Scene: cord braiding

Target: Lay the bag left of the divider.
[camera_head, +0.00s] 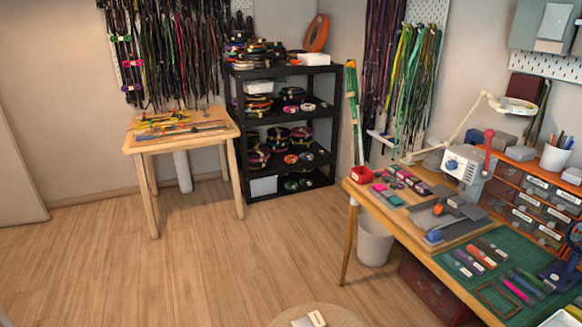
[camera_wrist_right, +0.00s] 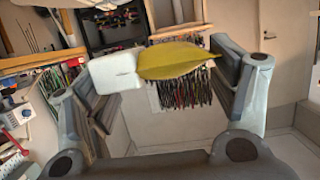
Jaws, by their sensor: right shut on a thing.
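My right gripper (camera_wrist_right: 165,80) shows in the right wrist view, its two grey fingers on either side of an olive-yellow, leaf-shaped piece (camera_wrist_right: 178,62) and a white, box-like piece (camera_wrist_right: 116,71). The gripper is shut on this, which looks like the bag. The white piece is by the left finger and the yellow piece reaches toward the right finger. I cannot tell how the two pieces join. I cannot make out a divider in either view. My left gripper is not in view.
A workbench with a green mat (camera_head: 470,262) and a grey press (camera_head: 468,168) stands at the right. A small wooden table (camera_head: 150,146) and a black shelf (camera_head: 285,112) stand at the back. A round beige top (camera_head: 345,314) shows at the bottom edge. The floor (camera_head: 200,265) at left is clear.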

